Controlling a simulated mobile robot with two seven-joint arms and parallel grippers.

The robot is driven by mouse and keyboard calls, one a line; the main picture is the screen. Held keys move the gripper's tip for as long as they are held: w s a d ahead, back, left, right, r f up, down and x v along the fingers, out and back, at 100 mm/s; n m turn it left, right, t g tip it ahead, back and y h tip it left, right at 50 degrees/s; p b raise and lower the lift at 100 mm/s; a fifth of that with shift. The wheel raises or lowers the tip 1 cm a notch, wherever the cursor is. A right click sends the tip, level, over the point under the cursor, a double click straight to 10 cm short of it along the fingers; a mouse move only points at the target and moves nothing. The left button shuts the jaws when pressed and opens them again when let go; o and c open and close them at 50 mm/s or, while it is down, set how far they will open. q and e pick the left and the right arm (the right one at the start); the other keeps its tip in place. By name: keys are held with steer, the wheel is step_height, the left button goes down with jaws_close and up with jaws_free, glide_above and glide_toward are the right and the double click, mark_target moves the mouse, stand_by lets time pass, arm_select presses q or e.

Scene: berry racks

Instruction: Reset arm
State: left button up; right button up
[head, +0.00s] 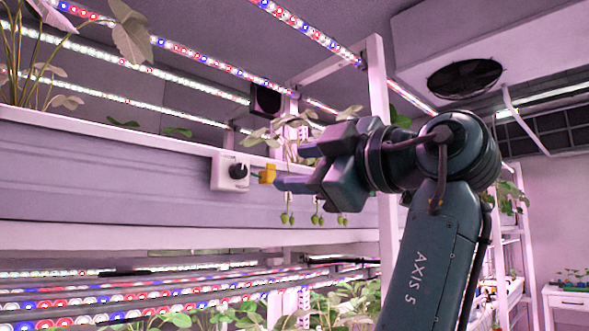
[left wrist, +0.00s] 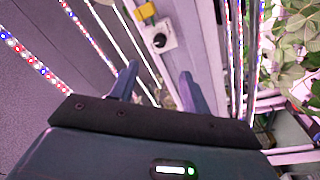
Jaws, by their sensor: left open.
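My left gripper (head: 290,167) is raised beside the rack, its two dark fingers apart and pointing left. In the left wrist view the fingers (left wrist: 158,76) stand apart with nothing between them. A white box with a black knob (head: 230,171) is fixed to the side of the rack's trough (head: 100,175), beyond the fingertips. The box also shows in the left wrist view (left wrist: 165,42), ahead of the gripper. A small yellow piece (head: 267,173) is at the box's right, close to the lower fingertip; I cannot tell whether they touch. My right gripper does not show.
Green berries (head: 316,219) hang under the gripper by the trough. A pale rack post (head: 381,160) stands close behind my wrist. Rows of lamps (head: 210,67) run above, and more lamps and leafy plants (head: 215,318) are below. A white cabinet (head: 570,302) stands far right.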

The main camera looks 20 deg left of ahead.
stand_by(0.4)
arm_select(q)
steer(key=w+a+f+m+t+h, duration=0.2)
steer(key=w+f+m+t+h, duration=0.25)
steer(key=w+f+m, duration=0.9)
steer(key=w+f+m+t+h, duration=0.1)
steer(key=w+f+m+h, duration=0.15)
steer(key=f, duration=1.15)
steer(key=w+f+m+t+h, duration=0.1)
steer(key=w+f+m+h, duration=0.15)
steer(key=f, duration=1.25)
steer(key=s+d+f+m+h, duration=0.1)
steer(key=s+f+m+h, duration=0.3)
steer(key=f, duration=0.7)
steer(key=s+d+f+m+h, duration=0.25)
steer(key=s+f, duration=0.35)
steer(key=f, duration=0.5)
steer(key=s+f+g+h, duration=0.1)
steer(key=s+f, duration=0.3)
steer(key=s, duration=0.3)
steer(key=s+d+f+m+g+h, duration=0.1)
steer(key=s+f, duration=0.3)
steer(key=s, duration=0.4)
steer(key=s+d+f+m+g+h, duration=0.1)
steer(key=s+f+h, duration=0.2)
steer(key=s, duration=0.5)
steer(key=shift+f, duration=0.55)
